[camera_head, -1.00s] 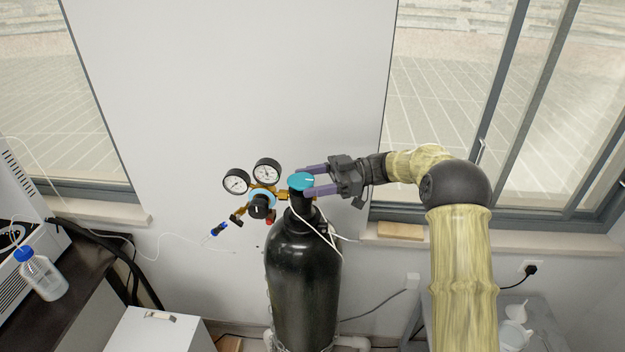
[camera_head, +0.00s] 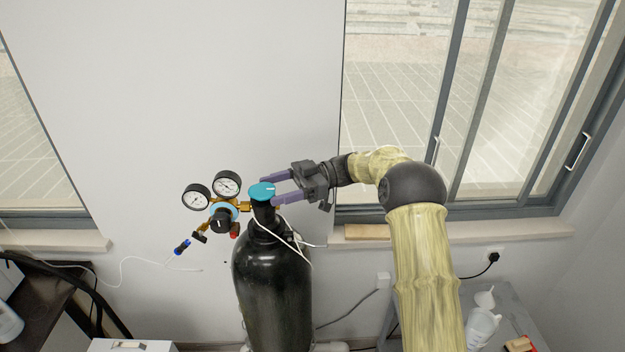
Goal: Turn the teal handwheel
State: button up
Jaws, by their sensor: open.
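The teal handwheel (camera_head: 261,191) sits on top of the black gas cylinder (camera_head: 272,290), left of the picture's middle. My gripper (camera_head: 268,191) comes in from the right with its purple fingers open. One finger shows behind the handwheel and one in front of it, so the jaws straddle its right side. I cannot tell whether either finger touches the handwheel.
A brass regulator with two round gauges (camera_head: 227,185) and a black knob (camera_head: 221,220) stands just left of the handwheel. A white cord (camera_head: 287,237) hangs over the cylinder's shoulder. The wall and window (camera_head: 400,120) lie behind. A grey side table (camera_head: 508,312) is at the lower right.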

jog(key=b+v, duration=0.3)
jog(key=v, duration=1.3)
jog(key=shift+w, duration=0.15)
